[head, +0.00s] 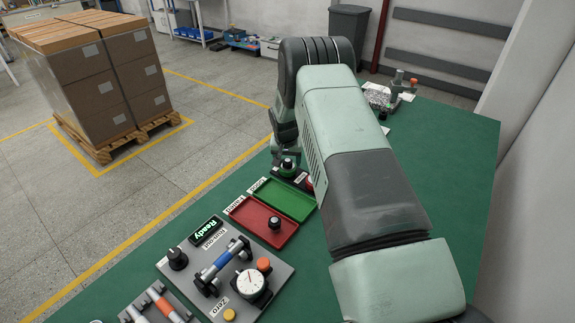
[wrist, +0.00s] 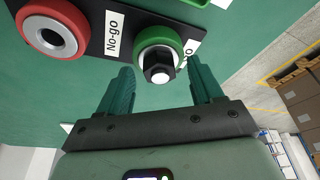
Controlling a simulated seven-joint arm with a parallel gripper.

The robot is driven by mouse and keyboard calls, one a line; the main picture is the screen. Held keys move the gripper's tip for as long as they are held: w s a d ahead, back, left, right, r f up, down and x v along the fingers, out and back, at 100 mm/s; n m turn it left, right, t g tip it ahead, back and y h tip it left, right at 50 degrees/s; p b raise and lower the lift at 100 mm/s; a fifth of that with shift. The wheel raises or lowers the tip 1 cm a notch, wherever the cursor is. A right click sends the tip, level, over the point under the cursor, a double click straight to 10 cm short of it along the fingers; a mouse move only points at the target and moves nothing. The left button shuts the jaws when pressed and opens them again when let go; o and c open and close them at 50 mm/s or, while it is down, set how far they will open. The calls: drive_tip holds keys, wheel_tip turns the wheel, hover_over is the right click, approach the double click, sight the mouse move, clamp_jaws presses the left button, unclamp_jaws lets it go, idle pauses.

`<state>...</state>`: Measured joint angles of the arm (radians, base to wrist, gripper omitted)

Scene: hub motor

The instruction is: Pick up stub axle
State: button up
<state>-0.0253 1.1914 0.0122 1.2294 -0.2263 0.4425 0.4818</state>
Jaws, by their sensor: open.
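A black stub axle (wrist: 160,68) with a bright metal end sits in the green ring gauge (wrist: 157,42) in the wrist view. In the head view, this green ring (head: 287,167) with a dark part in it is below the end of my arm. My gripper (wrist: 163,92) is open and empty, its two green fingers spread to the left and right of the axle. I cannot tell how far the fingertips are above it. Another dark stub part (head: 275,223) stands in the red tray (head: 254,226).
The red No-go ring (wrist: 52,30) is beside the green one on the black plate (wrist: 112,32). An empty green tray (head: 284,200) adjoins the red tray. A grey gauge panel (head: 246,303) with a dial (head: 250,284) and a Ready display (head: 206,230) is nearer.

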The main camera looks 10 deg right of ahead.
sight(288, 161)
drive_tip(key=shift+c, duration=0.2)
clamp_jaws()
drive_tip(key=shift+r, duration=0.1)
wheel_tip(288, 161, up, 10)
drive_tip(key=shift+r, duration=0.2)
idle(0.3)
